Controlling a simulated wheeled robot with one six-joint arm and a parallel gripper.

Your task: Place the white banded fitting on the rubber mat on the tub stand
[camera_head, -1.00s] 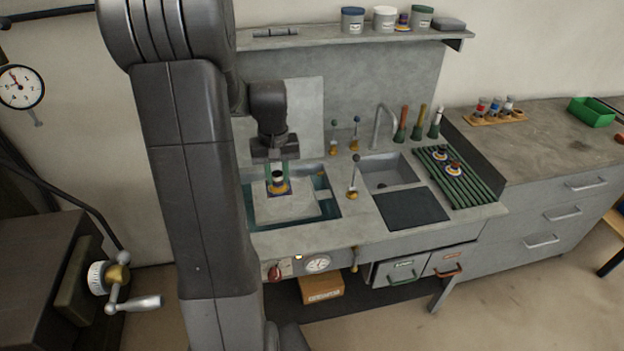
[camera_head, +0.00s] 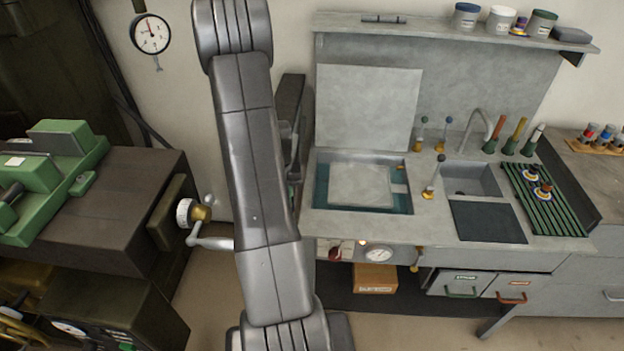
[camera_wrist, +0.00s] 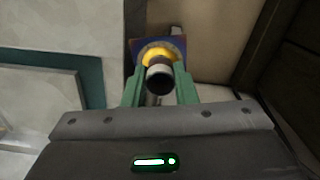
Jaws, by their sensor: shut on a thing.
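The white banded fitting (camera_wrist: 158,78) is in my gripper (camera_wrist: 160,92) in the wrist view. It has a dark round top, a pale band, a yellow ring and a blue square base. The green fingers are shut on its sides. In the head view my arm hides the fitting and most of the gripper, which is left of the tub. The rubber mat (camera_head: 488,222) is a dark, bare rectangle on the tub stand (camera_head: 440,232), right of the tub and below the small sink. My gripper is well left of the mat.
The tub (camera_head: 400,205) holds a pale, empty platform (camera_head: 360,186). Knobbed levers (camera_head: 429,193) stand between tub and mat. A green rack (camera_head: 548,205) with two other fittings lies right of the mat. A dark machine (camera_head: 120,205) with a crank stands left.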

